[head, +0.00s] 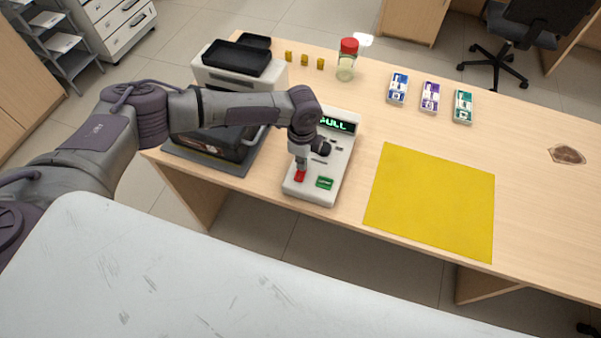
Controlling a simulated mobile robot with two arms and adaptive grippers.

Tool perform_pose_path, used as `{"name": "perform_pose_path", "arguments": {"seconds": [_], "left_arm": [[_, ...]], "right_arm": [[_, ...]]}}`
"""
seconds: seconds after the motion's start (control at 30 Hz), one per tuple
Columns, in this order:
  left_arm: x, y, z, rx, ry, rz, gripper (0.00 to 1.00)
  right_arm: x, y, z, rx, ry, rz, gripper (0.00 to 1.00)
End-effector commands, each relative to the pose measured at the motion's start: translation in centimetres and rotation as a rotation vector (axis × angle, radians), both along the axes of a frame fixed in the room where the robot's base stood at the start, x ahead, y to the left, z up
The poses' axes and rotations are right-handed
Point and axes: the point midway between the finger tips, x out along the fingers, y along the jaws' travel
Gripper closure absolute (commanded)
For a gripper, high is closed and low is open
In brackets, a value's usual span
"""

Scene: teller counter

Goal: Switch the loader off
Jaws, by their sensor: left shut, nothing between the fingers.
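The loader (338,171) is a pale, slanted box on the counter, left of the yellow mat. Its dark display shows green text that reads like "FULL", partly covered by my arm. A black knob (320,147), a green button (325,183) and a red button or switch (300,176) are on its top face. My left gripper (301,168) is shut and empty, pointing down right at the red control; I cannot tell whether it touches it. My wrist hides the loader's upper left part. My right gripper is not in view.
A yellow mat (430,200) lies right of the loader. Behind are a red-lidded jar (347,60), several small yellow blocks (304,60) and three card packs (430,96). A machine with a black tray (237,57) stands at left, partly behind my arm. The counter's right side is mostly clear.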

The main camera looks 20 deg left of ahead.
Motion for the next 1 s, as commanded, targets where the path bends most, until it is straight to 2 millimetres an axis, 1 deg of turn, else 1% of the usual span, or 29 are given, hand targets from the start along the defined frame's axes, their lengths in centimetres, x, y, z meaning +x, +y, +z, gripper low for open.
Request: {"name": "perform_pose_path", "arguments": {"seconds": [1.0], "left_arm": [[0.0,0.0,-1.6,0.000,0.000,0.000,1.00]], "right_arm": [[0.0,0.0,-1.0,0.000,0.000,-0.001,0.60]]}}
